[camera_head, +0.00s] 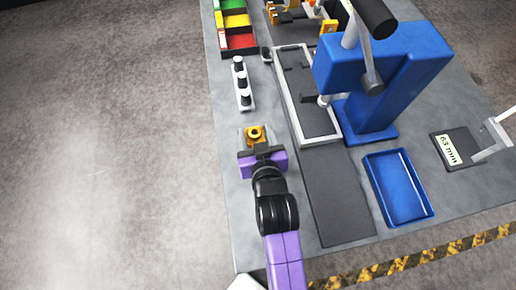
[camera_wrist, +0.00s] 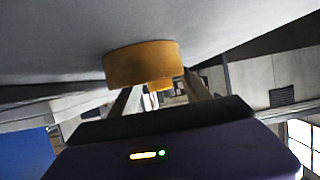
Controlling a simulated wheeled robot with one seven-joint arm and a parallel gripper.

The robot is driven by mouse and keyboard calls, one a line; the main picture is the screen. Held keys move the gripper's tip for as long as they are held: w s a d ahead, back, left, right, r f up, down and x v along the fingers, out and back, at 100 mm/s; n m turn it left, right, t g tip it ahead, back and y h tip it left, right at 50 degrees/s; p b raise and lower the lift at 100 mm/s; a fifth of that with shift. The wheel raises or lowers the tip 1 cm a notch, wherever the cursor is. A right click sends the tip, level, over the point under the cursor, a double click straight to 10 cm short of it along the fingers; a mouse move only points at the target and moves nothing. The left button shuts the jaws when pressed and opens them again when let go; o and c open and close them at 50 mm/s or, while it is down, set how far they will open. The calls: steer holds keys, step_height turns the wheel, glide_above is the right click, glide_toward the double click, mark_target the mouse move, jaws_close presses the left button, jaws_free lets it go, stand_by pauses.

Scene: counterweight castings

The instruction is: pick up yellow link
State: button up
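A yellow-orange piece with a round, ring-like top (camera_head: 255,132) stands near the left edge of the grey table in the head view; I take it for the yellow link. In the wrist view, its rounded yellow body (camera_wrist: 143,62) is close ahead of my gripper. My purple and black gripper (camera_head: 255,141) is right at the piece. In the wrist view the two fingers (camera_wrist: 160,92) are spread apart, with a smaller yellow part showing between them. I cannot tell whether either finger touches it. The gripper hides part of the piece's near side.
A white strip with black knobs (camera_head: 242,84) and coloured bins (camera_head: 236,21) lie beyond. A grey-framed track (camera_head: 305,95), a blue machine (camera_head: 375,80) and a blue tray (camera_head: 398,187) stand to the right. A gauge reading 63 mm (camera_head: 450,150) is farther right.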

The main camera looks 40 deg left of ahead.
jaws_close()
steer(key=shift+r, duration=0.1)
steer(key=shift+r, duration=0.1)
step_height(320, 180, up, 20)
steer(key=b, duration=0.1)
stand_by(0.4)
